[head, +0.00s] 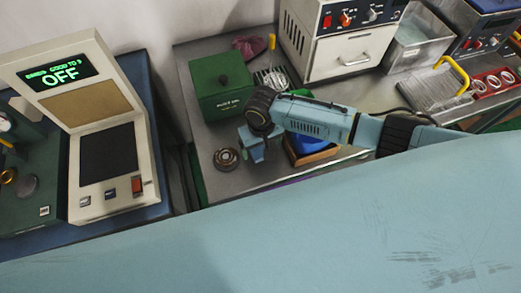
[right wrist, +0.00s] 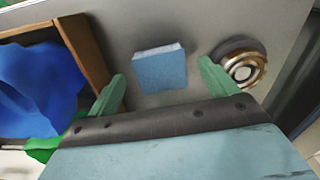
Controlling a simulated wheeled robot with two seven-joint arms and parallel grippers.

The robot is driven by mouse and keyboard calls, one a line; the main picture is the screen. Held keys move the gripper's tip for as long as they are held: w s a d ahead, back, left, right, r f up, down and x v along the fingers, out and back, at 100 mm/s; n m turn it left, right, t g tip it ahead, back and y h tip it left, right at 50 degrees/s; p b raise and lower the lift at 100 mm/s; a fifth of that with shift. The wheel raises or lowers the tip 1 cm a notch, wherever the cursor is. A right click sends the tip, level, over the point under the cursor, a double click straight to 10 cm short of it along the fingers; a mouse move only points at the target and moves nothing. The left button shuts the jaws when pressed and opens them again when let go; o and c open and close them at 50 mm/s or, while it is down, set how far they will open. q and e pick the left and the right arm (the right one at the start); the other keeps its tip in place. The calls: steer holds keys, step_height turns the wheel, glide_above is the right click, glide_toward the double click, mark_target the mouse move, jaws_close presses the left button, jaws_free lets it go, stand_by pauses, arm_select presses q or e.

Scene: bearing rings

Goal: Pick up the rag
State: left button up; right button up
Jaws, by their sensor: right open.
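A crumpled dark pink cloth (head: 250,46), which looks like a rag, lies at the back left of the metal bench, behind the green box. A crumpled blue cloth-like thing (right wrist: 40,85) sits in a wooden box (right wrist: 92,50) at the left of the right wrist view; I cannot tell which is the rag. My right gripper (head: 254,150) is over the front left of the bench, away from the pink cloth. In the right wrist view its green fingers (right wrist: 161,72) are open. A light blue block (right wrist: 158,70) shows between and beyond them, apparently not gripped. My left gripper is not in view.
A bearing ring (head: 226,158) lies left of my right gripper, close to a finger in the wrist view. A green box (head: 218,85) stands behind the gripper. A white instrument (head: 335,45) and a clear bin (head: 415,45) stand further back. A display device (head: 105,150) is at left.

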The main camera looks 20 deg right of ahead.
mark_target(261, 150)
steer(key=shift+f, duration=0.85)
steer(key=shift+c, duration=0.3)
steer(key=c, duration=1)
steer(key=shift+r, duration=0.1)
step_height(261, 150, up, 10)
steer(key=p, duration=0.1)
